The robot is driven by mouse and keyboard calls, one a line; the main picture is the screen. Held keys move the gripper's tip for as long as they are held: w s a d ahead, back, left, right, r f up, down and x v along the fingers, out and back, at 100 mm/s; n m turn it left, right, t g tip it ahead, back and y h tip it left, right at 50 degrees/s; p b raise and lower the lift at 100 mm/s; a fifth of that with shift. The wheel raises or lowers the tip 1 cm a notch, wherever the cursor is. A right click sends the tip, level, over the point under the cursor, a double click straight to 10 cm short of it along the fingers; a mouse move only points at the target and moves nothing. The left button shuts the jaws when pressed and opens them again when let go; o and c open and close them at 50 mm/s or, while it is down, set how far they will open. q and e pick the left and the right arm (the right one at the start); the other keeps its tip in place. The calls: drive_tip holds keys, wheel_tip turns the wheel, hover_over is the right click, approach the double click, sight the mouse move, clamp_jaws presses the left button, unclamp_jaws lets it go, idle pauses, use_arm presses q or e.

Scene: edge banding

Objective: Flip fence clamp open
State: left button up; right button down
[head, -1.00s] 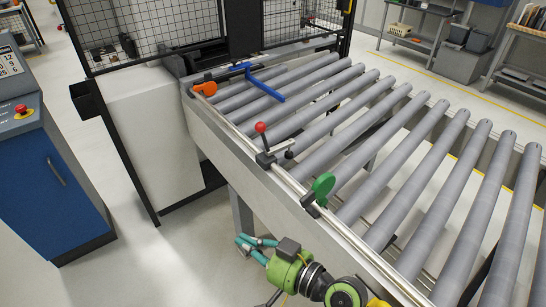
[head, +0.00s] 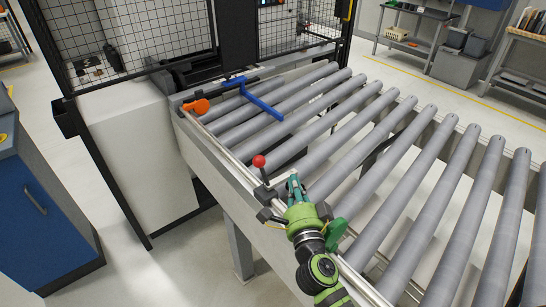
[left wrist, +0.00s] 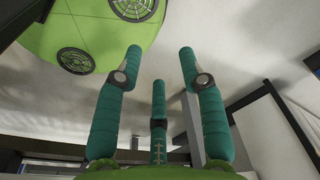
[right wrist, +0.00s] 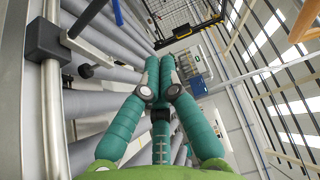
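The fence clamp (head: 264,193) is a dark block on the silver rail along the conveyor's near edge. Its lever stands up, tipped with a red ball (head: 258,161). In the right wrist view the clamp block (right wrist: 46,40) is at upper left, with a black knob on its side; the red ball is out of that view. My right gripper (head: 293,183) is just right of the clamp, above the rollers. Its teal fingertips (right wrist: 158,62) are together with nothing between them. My left gripper (left wrist: 160,52) is open and empty, outside the head view.
An orange handle (head: 198,106) and a blue bar (head: 262,105) are at the rail's far end. Grey rollers (head: 395,150) fill the right side. A blue cabinet (head: 42,215) stands at left.

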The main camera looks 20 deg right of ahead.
use_arm(q)
drive_tip(key=s+g, duration=0.1)
drive_tip(key=s, duration=0.4)
drive_tip(key=w+t+b, duration=0.1)
drive_tip(key=w, duration=0.5)
drive_tip(key=s+f+b, duration=0.1)
drive_tip(key=f+b, duration=0.1)
drive_tip(key=f, duration=0.1)
drive_tip(key=s+f+b, duration=0.1)
drive_tip(key=shift+s+a+f+b, duration=0.15)
drive_tip(key=shift+s+f+b, duration=0.15)
drive_tip(key=shift+s+f, duration=0.05)
use_arm(e)
drive_tip(key=w+a, duration=0.2)
drive_tip(key=w, duration=0.7)
drive_tip(key=shift+w, duration=0.4)
use_arm(q)
drive_tip(key=shift+w, duration=0.15)
